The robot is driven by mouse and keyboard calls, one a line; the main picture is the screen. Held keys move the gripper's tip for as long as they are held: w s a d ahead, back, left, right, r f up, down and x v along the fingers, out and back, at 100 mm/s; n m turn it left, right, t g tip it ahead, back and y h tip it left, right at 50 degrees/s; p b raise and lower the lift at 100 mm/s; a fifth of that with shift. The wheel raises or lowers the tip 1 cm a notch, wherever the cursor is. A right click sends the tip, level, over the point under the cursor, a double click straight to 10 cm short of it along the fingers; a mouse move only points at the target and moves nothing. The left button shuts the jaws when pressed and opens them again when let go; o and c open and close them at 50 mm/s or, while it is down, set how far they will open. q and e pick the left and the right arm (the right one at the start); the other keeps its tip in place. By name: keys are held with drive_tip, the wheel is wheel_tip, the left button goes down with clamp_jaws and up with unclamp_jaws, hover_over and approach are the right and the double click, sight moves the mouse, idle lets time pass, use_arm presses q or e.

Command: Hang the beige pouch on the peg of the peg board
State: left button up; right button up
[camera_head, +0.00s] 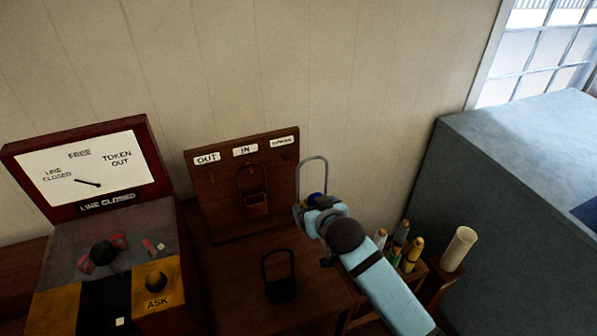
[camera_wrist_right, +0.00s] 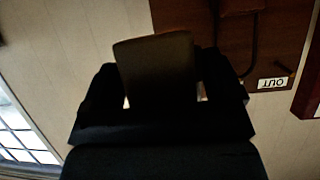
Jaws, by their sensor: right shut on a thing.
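The peg board (camera_head: 222,190) stands upright on the table against the wall, with OUT, IN and a third label along its top. My right gripper (camera_head: 316,203) is at the board's right edge, shut on a pouch. The pouch's grey wire loop (camera_head: 314,160) stands up above the jaws; its body is mostly hidden by the gripper in the head view. In the right wrist view the pouch (camera_wrist_right: 155,72) is a shaded dull beige block between the fingers. My left gripper is not in view.
A brown pouch (camera_head: 256,205) hangs by its loop under IN. A dark pouch (camera_head: 281,290) with an upright loop stands on the table. A red instrument box (camera_head: 82,135) is at left. Several coloured cylinders (camera_head: 411,255) and a pale roll (camera_head: 458,248) are at right.

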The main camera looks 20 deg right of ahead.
drive_tip(key=w+a+r+p, duration=0.2)
drive_tip(key=w+p, duration=0.1)
drive_tip(key=w, duration=0.2)
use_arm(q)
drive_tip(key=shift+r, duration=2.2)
use_arm(e)
drive_tip(key=w+f+b, duration=0.3)
drive_tip(key=w+f, duration=0.1)
drive_tip(key=f, duration=0.1)
drive_tip(key=w+a+f+b, duration=0.1)
drive_tip(key=f+b, duration=0.1)
drive_tip(key=f, duration=0.1)
drive_tip(key=shift+w+b, duration=0.35)
drive_tip(key=shift+w, duration=0.05)
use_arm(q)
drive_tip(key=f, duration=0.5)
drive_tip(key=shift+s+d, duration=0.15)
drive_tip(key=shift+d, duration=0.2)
use_arm(e)
drive_tip(key=shift+f, duration=0.3)
